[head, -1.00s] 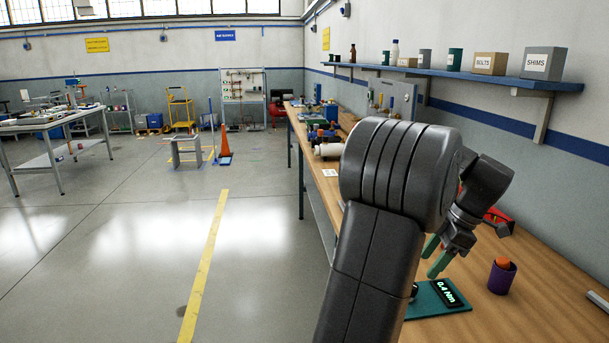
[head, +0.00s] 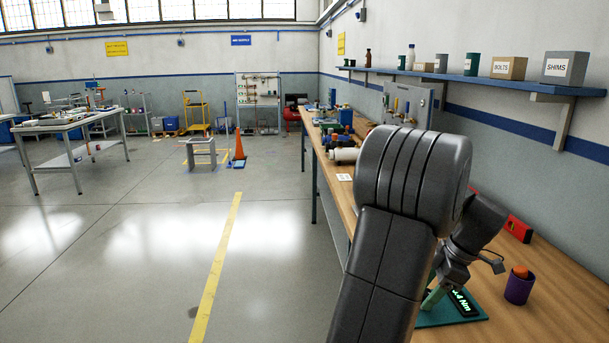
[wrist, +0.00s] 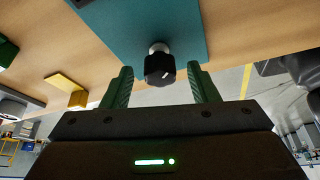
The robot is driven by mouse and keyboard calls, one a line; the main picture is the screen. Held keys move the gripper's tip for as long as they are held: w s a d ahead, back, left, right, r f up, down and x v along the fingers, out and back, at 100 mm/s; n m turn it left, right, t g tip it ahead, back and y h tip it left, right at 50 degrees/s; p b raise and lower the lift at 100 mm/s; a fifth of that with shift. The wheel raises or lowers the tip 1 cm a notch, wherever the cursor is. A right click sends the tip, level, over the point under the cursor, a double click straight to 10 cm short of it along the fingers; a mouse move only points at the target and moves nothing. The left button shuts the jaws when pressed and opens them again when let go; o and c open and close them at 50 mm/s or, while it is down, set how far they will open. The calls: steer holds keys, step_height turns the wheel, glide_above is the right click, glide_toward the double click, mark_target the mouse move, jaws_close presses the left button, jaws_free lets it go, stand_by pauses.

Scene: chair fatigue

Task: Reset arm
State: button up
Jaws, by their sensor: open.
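My gripper (wrist: 158,88) shows in the wrist view with its two green fingers spread apart and nothing between their tips. A black knob (wrist: 159,67) on a silver stem stands on a teal plate (wrist: 135,25) just beyond the fingers, apart from them as far as I can tell. In the head view my gripper (head: 431,298) is mostly hidden behind my arm, low over the teal plate (head: 430,319), which carries a dark display with green digits (head: 464,302). The knob is hidden in the head view.
The wooden bench (head: 550,300) runs along the right wall. A purple cup (head: 518,289) with an orange item and a red object (head: 517,228) stand to the right of my gripper. A shelf (head: 480,78) with boxes hangs above. The floor at left is open.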

steer(key=v, duration=1.4)
steer(key=x, duration=1.4)
steer(key=shift+f, duration=0.1)
steer(key=m+t, duration=0.1)
steer(key=m, duration=0.1)
steer(key=m+h, duration=0.1)
steer(key=m, duration=0.2)
steer(key=shift+s+a+t, duration=0.1)
steer(key=shift+s+t, duration=0.05)
steer(key=shift+t, duration=0.25)
steer(key=m+t+h+p, duration=0.1)
steer(key=m+p, duration=0.1)
steer(key=m, duration=0.3)
steer(key=shift+s+a, duration=0.1)
steer(key=shift+a, duration=0.05)
steer(key=m+p, duration=0.1)
steer(key=m+h+p, duration=0.1)
steer(key=m, duration=0.1)
steer(key=shift+a+r+t+h+p, duration=0.1)
steer(key=shift+r+t+h+p, duration=0.15)
steer(key=shift+t+h+p, duration=0.1)
steer(key=m+h+p, duration=0.1)
steer(key=m+p, duration=0.2)
steer(key=p, duration=0.1)
steer(key=shift+a+f+m+h+p, duration=0.1)
steer(key=shift+m+h+p, duration=0.25)
steer(key=shift+m+p, duration=0.4)
steer(key=shift+a+f+m+h+p, duration=0.1)
steer(key=shift+m+h+p, duration=0.3)
steer(key=shift+m, duration=0.85)
